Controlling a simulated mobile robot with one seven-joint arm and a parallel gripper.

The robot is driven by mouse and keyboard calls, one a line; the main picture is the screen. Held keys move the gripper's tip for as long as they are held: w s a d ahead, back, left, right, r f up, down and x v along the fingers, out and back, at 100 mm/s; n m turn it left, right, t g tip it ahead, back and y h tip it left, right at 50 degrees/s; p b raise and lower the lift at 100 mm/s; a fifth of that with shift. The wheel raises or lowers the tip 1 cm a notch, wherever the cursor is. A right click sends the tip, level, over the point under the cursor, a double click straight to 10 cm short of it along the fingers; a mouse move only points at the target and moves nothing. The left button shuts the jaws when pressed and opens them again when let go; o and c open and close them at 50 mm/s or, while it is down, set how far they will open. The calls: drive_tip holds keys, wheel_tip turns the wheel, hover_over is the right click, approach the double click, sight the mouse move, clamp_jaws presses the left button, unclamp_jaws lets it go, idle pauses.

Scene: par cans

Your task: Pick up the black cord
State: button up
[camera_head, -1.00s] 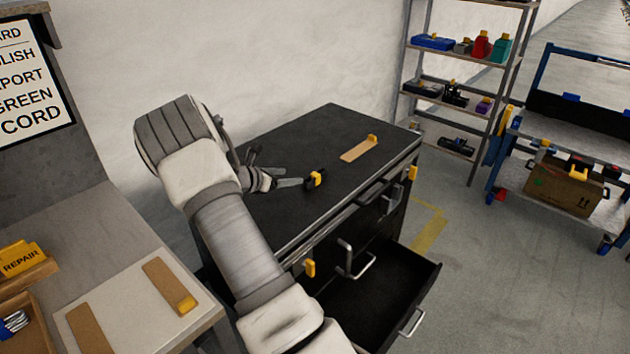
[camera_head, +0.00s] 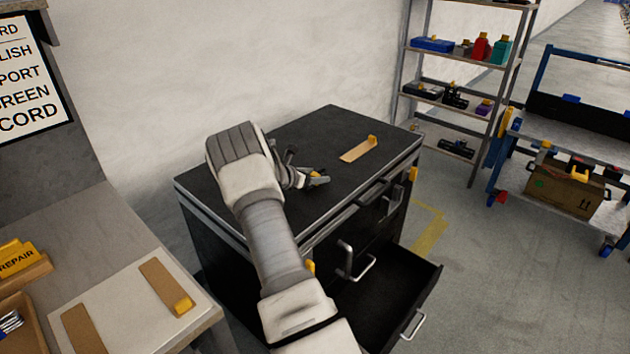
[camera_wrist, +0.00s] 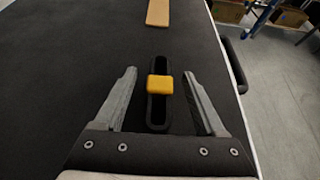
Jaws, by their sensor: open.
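The black cord (camera_wrist: 157,108) lies as a narrow loop on the black top of a drawer cabinet, with a yellow block (camera_wrist: 160,83) across its middle. My gripper (camera_wrist: 160,75) is open in the wrist view, one finger on each side of the cord, apart from it. In the head view my gripper (camera_head: 318,178) is low over the cabinet top, and the arm and fingers hide most of the cord there.
The cabinet top (camera_head: 330,125) also holds a tan strip with a yellow end (camera_head: 358,150), beyond the cord. An open drawer (camera_head: 395,285) juts out at the front. A workbench (camera_head: 60,240) stands at left, and shelves (camera_head: 440,95) stand behind right.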

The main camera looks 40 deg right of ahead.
clamp_jaws()
idle(0.3)
drive_tip(key=shift+r, duration=0.1)
